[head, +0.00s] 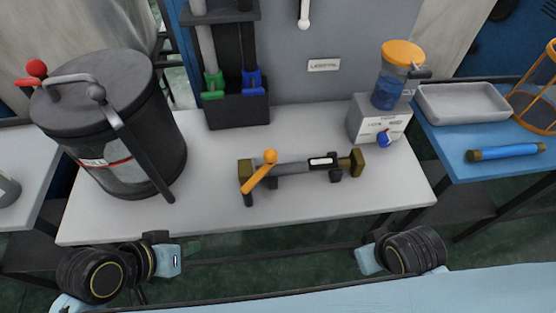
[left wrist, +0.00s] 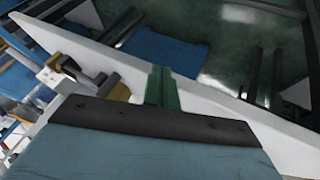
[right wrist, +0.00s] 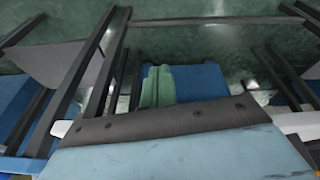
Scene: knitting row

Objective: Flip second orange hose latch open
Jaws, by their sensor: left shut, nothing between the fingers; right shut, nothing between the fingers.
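A grey hose coupling (head: 300,168) with brass-coloured ends lies across the middle of the white table. My right gripper's green fingers (right wrist: 157,87) are shut and empty over the floor in the right wrist view.
A dark lidded drum (head: 110,120) stands on the left of the white table (head: 330,205). A rack (head: 237,108) with green and blue clips is behind the coupling. A dispenser (head: 380,118) stands back right. A blue side table (head: 445,165) holds a tray (head: 462,103) and a blue cylinder (head: 505,152).

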